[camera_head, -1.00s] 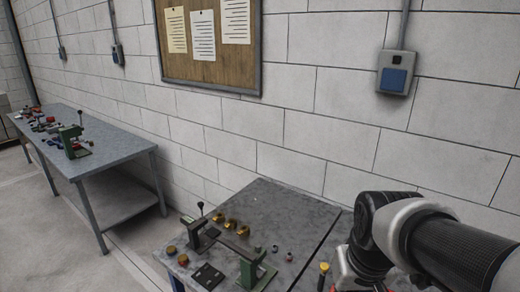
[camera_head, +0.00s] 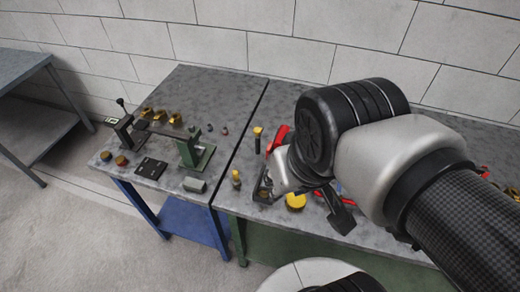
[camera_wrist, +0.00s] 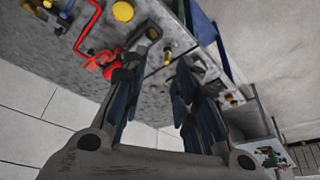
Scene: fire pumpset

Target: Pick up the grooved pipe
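A short grey cylinder (camera_head: 194,184) lies on its side near the front edge of the left table in the head view. It may be the grooved pipe, but no groove can be made out at this size. It stands apart from my gripper, which is to its right over the right table. My gripper (camera_wrist: 165,58) is open in the wrist view, with an empty gap between its two dark fingers. In the head view my arm hides most of the gripper.
On the left table (camera_head: 185,87) stand a green stand (camera_head: 190,150), a black flat piece (camera_head: 151,168) and several brass fittings (camera_head: 160,116). The right table (camera_head: 232,190) holds a red tool (camera_head: 279,135), a yellow round piece (camera_head: 296,202) and a small brass piece (camera_head: 236,178). A white block wall (camera_head: 300,50) stands behind.

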